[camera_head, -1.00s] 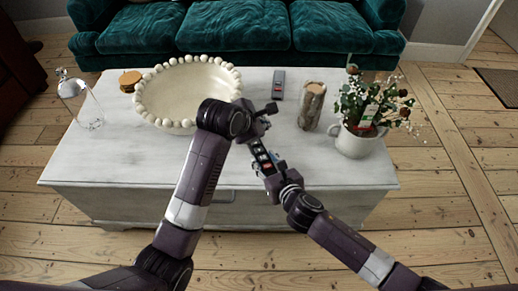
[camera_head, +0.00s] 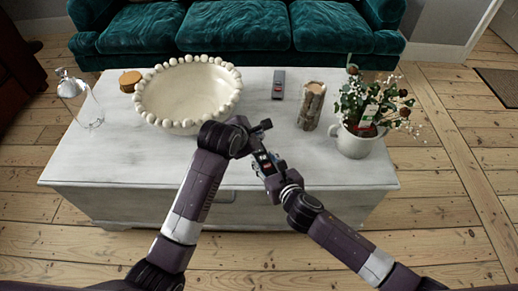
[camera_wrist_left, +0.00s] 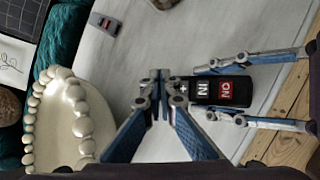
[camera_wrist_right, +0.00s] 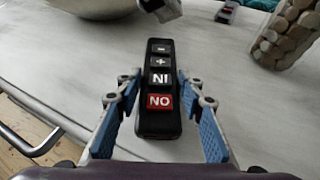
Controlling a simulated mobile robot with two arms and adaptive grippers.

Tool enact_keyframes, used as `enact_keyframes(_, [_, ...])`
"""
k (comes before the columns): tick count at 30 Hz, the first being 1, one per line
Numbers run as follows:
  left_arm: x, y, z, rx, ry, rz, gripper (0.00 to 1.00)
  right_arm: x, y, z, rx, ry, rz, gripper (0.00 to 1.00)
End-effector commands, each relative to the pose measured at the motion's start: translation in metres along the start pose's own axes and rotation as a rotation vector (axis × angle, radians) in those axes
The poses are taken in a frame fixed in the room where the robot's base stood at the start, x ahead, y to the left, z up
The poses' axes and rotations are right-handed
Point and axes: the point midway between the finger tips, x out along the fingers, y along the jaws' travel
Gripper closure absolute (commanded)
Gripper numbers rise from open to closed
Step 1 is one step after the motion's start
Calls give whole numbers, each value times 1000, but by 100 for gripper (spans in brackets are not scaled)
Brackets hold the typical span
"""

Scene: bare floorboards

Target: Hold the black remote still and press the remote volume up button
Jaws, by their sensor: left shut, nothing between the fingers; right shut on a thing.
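The black remote (camera_head: 263,159) is held above the front of the table, clear of its top. Its minus, plus, NI and red NO buttons face up in the right wrist view (camera_wrist_right: 160,88). My right gripper (camera_head: 270,168) is shut on it, with blue-padded fingers on either side of its NO end. My left gripper (camera_head: 258,136) is shut and empty at the remote's far end. In the left wrist view its fingertips (camera_wrist_left: 161,78) overlap the minus end, beside the plus button (camera_wrist_left: 184,88). I cannot tell whether they touch the remote.
The white table (camera_head: 110,150) bears a beaded bowl (camera_head: 188,92), a glass bottle (camera_head: 85,105), a grey remote-like object (camera_head: 278,84), a wooden candle holder (camera_head: 311,108) and a potted plant (camera_head: 357,142). A teal sofa (camera_head: 235,25) stands behind.

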Motion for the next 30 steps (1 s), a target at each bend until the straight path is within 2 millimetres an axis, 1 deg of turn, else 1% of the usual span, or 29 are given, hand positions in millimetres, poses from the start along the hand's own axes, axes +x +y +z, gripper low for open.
enact_keyframes(1, [5, -4, -5, 3, 3, -2, 100, 0, 0, 0, 0, 0, 0, 92])
enact_keyframes(6, [19, -14, -14, -1, 0, -3, 100, 0, 0, 0, 0, 0, 0, 92])
enact_keyframes(12, [28, -20, -20, 0, 0, 0, 100, 0, 0, 0, 0, 0, 0, 92])
enact_keyframes(30, [29, -21, -20, 1, -1, 1, 100, 0, 0, 0, 0, 0, 0, 92])
